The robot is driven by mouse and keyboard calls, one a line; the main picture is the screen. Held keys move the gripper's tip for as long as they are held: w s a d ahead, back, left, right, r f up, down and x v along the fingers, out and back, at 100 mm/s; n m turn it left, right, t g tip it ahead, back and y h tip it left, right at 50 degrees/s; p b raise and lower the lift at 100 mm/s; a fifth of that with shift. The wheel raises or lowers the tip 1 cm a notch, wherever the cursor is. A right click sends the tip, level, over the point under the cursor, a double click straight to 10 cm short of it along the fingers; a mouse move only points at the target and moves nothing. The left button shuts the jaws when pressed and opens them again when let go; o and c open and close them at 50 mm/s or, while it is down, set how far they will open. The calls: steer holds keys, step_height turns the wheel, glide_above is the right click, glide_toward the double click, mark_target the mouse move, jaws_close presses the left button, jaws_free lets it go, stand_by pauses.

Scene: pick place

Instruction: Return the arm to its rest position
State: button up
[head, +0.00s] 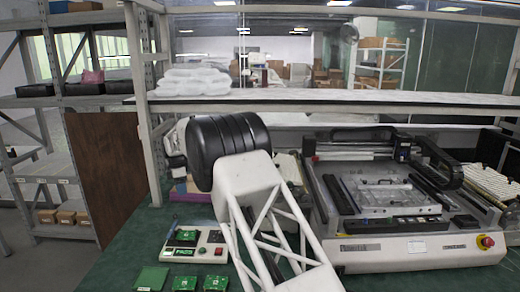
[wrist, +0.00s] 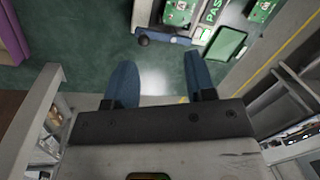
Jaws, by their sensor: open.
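My gripper (wrist: 159,62) shows in the wrist view with its two blue fingers spread apart. Nothing is between them but green surface with a bright reflection. In the head view my arm rises through the middle, and I cannot make out the fingers there. A white test device (head: 203,246) with a green PASS display stands left of my arm on the green bench (head: 120,250). A green circuit board (head: 186,235) rests on it. In the wrist view, green boards (wrist: 178,12) lie beyond the fingertips, apart from them.
Several green boards (head: 152,279) lie at the bench's front. A large machine (head: 420,251) with a red stop button stands right of my arm. A shelf (head: 330,100) with white wrapped packs (head: 193,80) spans behind. A brown panel (head: 105,170) stands left. A blue object (wrist: 165,38) lies beyond the fingers.

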steer(key=s+d+r+m+t, duration=0.1)
steer(key=s+d+r+m, duration=0.2)
steer(key=s+d+r, duration=0.35)
steer(key=s+d+r+m, duration=0.3)
steer(key=d+r, duration=0.5)
steer(key=d, duration=0.4)
steer(key=s+d+r+m+t+y, duration=0.1)
steer(key=s+d+r+m, duration=0.25)
steer(key=s+d, duration=0.45)
steer(key=s+d+r+m, duration=0.2)
steer(key=s+d+r, duration=0.2)
steer(key=s+d, duration=0.4)
steer(key=s+d+m+t, duration=0.1)
steer(key=s+d+m, duration=0.2)
steer(key=s+d, duration=0.5)
steer(key=s+d+m, duration=0.3)
steer(key=s+d, duration=0.1)
steer(key=s, duration=0.8)
steer(key=s+d+f+m, duration=0.3)
steer(key=s+f, duration=0.1)
steer(key=s, duration=0.5)
steer(key=s+d+f+m+t, duration=0.1)
steer(key=s+d+f+m, duration=0.1)
steer(key=s, duration=0.8)
step_height(320, 180, down, 2)
steer(key=shift+d+f+m, duration=0.15)
steer(key=shift+d+m, duration=0.25)
steer(key=shift+m, duration=0.05)
